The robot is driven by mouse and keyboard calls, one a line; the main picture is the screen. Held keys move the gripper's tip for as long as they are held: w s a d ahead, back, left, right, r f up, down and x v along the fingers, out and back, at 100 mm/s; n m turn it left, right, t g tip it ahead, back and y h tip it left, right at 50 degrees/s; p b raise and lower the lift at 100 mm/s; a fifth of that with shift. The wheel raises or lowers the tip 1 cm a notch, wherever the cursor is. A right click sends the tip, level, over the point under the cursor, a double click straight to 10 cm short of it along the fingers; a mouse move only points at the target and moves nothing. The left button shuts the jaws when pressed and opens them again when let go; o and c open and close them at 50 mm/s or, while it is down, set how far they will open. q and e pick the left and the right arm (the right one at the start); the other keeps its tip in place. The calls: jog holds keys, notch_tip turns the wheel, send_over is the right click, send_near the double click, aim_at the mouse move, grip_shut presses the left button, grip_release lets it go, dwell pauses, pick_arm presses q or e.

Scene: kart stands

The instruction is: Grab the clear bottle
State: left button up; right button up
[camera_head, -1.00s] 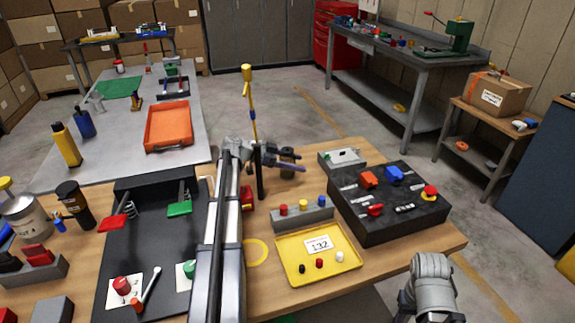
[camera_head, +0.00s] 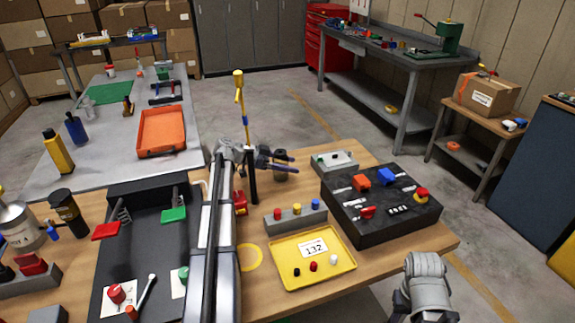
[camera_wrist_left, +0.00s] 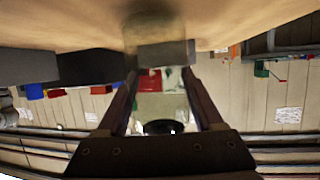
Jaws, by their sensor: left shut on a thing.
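In the left wrist view a clear, see-through bottle (camera_wrist_left: 160,105) with a dark round cap-like end stands between the two dark fingers. My left gripper (camera_wrist_left: 160,72) is shut on it. In the head view my left gripper (camera_head: 284,160) is above the wooden table, left of the black box. A small dark round shape (camera_head: 281,174) shows right by its fingers, partly hidden, too small to make out as the bottle. My right arm shows at the lower right, but its gripper is out of view.
A black box (camera_head: 385,222) with coloured parts stands to the right. A yellow tray (camera_head: 313,281) and a grey block with coloured knobs (camera_head: 284,220) are in front. A thin yellow-topped pole (camera_head: 240,95) stands close behind the gripper. A black panel (camera_head: 140,240) lies left of my arm.

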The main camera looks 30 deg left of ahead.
pick_arm(q)
notch_tip(320, 180, up, 9)
jog(key=p, duration=0.8)
jog(key=shift+r+p, duration=0.15)
jog(key=shift+p, duration=0.25)
